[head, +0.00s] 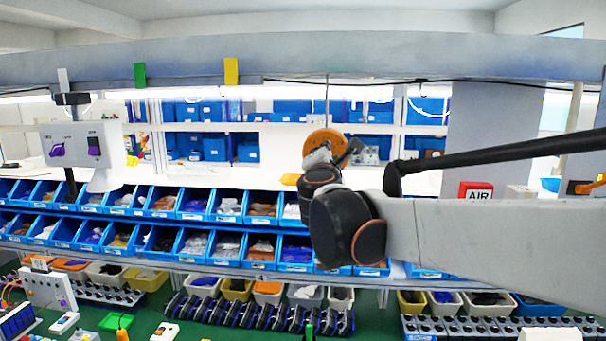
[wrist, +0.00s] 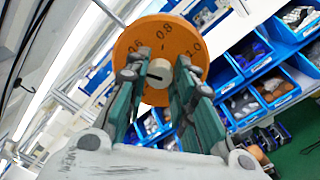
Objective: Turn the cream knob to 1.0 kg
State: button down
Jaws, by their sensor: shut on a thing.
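An orange dial disc (wrist: 160,28) faces me in the wrist view, printed with 0.6, 0.8 and 1.0. The 0.8 is at the top, the 0.6 at upper left and the 1.0 at upper right. The cream knob (wrist: 160,72) is at its centre, with a short dark mark on its face. My gripper (wrist: 161,66) has its green fingers on either side of the knob and is shut on it. The fingers cover parts of the disc and the knob's sides. Which number the knob points to I cannot tell. In the head view the orange disc (head: 318,137) hangs beyond my arm, and the knob is hidden.
Rows of blue bins (head: 228,204) stand behind and below the dial. A grey beam (head: 300,58) runs overhead. A white panel with purple switches (head: 75,147) is at left, and a red AIR sign (head: 476,190) at right.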

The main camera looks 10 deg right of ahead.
jog(key=shift+s+a, duration=0.25)
jog(key=shift+s, duration=0.05)
jog(key=c, duration=1.6)
grip_release()
jog(key=shift+o, duration=1.3)
jog(key=shift+w+a, duration=0.15)
jog(key=shift+s, duration=0.2)
jog(key=v, duration=1.1)
jog(key=shift+f, duration=0.1)
